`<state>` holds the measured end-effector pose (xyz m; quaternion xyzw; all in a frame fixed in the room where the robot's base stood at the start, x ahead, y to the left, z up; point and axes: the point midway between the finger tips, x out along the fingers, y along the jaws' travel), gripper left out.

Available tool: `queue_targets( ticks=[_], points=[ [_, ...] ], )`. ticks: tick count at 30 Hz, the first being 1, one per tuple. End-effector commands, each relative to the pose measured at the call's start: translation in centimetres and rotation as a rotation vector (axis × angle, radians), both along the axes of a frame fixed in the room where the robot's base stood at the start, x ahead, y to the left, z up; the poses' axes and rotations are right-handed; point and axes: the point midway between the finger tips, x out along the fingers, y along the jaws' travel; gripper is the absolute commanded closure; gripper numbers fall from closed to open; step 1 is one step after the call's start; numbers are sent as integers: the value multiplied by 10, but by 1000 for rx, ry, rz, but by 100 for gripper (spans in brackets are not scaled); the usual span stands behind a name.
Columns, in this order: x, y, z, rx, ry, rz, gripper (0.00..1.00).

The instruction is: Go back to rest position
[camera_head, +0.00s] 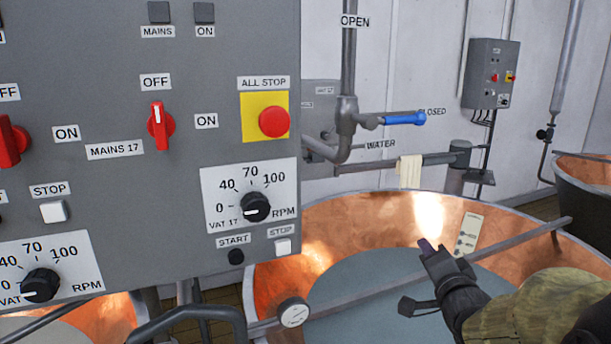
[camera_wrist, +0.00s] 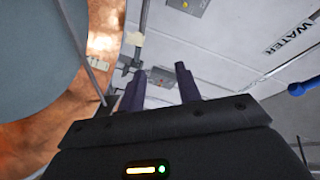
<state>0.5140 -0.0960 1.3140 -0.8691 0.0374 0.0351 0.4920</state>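My gripper (camera_head: 428,247) is at the lower right of the head view, in front of and above the copper vat (camera_head: 340,222). In the wrist view my gripper's two dark fingers (camera_wrist: 160,92) stand apart with an empty gap between them. The gripper touches nothing that I can see. My arm reaches in from the lower right corner of the head view.
A grey control panel (camera_head: 110,210) with a red switch (camera_head: 160,126) and all-stop button (camera_head: 273,121) fills the left. A blue-handled water valve (camera_head: 404,118) is on the pipe behind. A bar (camera_head: 350,302) crosses the vat. A small wall box (camera_head: 491,74) hangs back right.

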Motion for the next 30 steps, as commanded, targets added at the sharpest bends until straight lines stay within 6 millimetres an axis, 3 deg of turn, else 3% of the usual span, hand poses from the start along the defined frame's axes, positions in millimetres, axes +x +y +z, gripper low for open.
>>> queue_targets(
  ticks=[3, 8, 15, 18, 22, 30],
  points=[
    [-7, 11, -45, -162, 206, 1, 66],
    [-32, 29, -104, -373, 492, 78, 66],
    [-99, 66, -176, -649, 896, 380, 66],
    [-131, 81, -195, -735, 1026, 544, 66],
    [-160, 94, -207, -794, 1119, 703, 66],
    [-168, 96, -209, -808, 1141, 749, 66]
  ],
)
